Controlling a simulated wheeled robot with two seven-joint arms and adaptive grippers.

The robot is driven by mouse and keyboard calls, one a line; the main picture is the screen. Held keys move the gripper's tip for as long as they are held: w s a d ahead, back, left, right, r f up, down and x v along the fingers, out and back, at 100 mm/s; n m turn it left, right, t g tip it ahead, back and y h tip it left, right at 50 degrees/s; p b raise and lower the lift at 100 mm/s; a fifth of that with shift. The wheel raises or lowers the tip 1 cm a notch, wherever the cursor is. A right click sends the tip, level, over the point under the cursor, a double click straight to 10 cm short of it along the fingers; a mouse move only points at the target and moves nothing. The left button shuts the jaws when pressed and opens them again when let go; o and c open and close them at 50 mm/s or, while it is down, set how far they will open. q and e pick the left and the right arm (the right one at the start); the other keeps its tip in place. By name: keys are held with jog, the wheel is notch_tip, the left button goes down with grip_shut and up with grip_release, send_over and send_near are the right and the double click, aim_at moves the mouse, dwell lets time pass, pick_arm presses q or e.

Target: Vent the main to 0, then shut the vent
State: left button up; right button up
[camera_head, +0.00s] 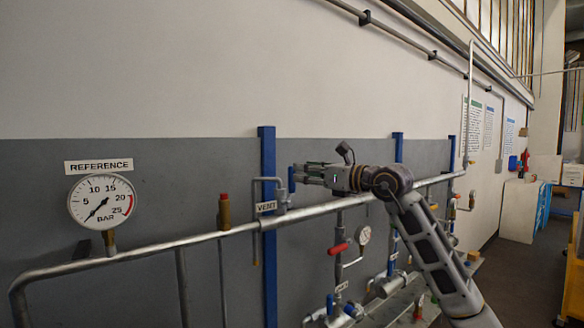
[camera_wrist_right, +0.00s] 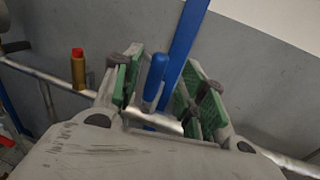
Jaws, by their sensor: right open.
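The vent valve (camera_head: 281,196) sits on the grey main pipe (camera_head: 160,248), beside the VENT label (camera_head: 266,206). Its blue lever (camera_head: 291,179) stands about upright. My right gripper (camera_head: 306,175) reaches it from the right. In the right wrist view the blue lever (camera_wrist_right: 156,76) stands between the green-padded fingers, which are open with gaps beside it. Contact cannot be made out. The REFERENCE gauge (camera_head: 101,203) is at the left, its needle pointing lower left, near the low end of the scale. My left gripper is out of view.
A brass fitting with a red cap (camera_head: 224,212) stands on the main, left of the vent. A blue post (camera_head: 267,250) runs behind the pipe. A red-handled valve (camera_head: 338,249) and small gauge (camera_head: 363,235) hang below my right arm.

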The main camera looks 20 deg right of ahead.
aim_at(291, 188)
jog(key=shift+p+x, duration=0.95)
jog(key=shift+x, duration=2.05)
grip_shut()
